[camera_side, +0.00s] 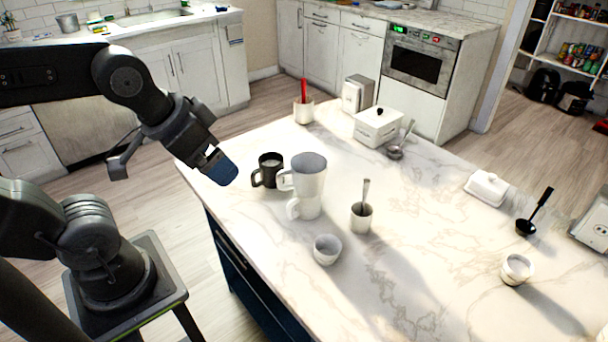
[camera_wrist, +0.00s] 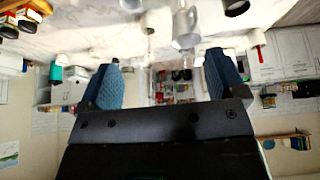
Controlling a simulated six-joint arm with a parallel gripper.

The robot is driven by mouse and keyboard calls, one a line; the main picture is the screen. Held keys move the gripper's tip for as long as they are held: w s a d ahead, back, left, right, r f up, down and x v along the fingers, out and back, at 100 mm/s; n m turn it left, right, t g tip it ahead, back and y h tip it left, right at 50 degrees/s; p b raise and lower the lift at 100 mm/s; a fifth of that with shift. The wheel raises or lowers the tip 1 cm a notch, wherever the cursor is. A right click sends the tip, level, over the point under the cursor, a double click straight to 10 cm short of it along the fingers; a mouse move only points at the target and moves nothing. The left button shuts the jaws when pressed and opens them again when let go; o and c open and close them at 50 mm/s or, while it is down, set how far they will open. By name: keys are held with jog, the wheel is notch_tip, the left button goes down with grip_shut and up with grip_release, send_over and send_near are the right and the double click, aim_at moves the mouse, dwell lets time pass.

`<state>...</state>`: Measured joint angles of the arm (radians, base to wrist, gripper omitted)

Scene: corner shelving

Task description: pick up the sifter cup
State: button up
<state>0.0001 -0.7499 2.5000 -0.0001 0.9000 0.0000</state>
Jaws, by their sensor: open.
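The likely sifter cup (camera_side: 311,184) is a tall, pale grey-white cup with an open top and handle shapes on its left side. It stands upright on the marble island top. A pale cup with a handle, probably the same one, shows at the top of the wrist view (camera_wrist: 187,28). My gripper (camera_side: 220,168) is above the island's left edge, left of the cup and apart from it. In the wrist view its two blue-padded fingers (camera_wrist: 164,78) are spread wide with nothing between them.
A black mug (camera_side: 267,170) stands between my gripper and the tall cup. A small white cup (camera_side: 327,249) and a cup holding a spoon (camera_side: 361,218) are close in front and right. A white lidded box (camera_side: 377,127) stands behind.

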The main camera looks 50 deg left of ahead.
dwell(0.4)
jog(key=shift+o, duration=0.9)
jog(key=m+g+y, duration=0.2)
jog(key=m, duration=2.9)
send_near(307, 165)
jog(key=x, duration=0.7)
jog(key=shift+s+d+f, duration=0.1)
jog(key=shift+s+f, duration=0.05)
jog(key=shift+s, duration=0.05)
jog(key=x, duration=0.5)
jog(key=shift+w, duration=0.3)
jog(key=shift+t, duration=0.3)
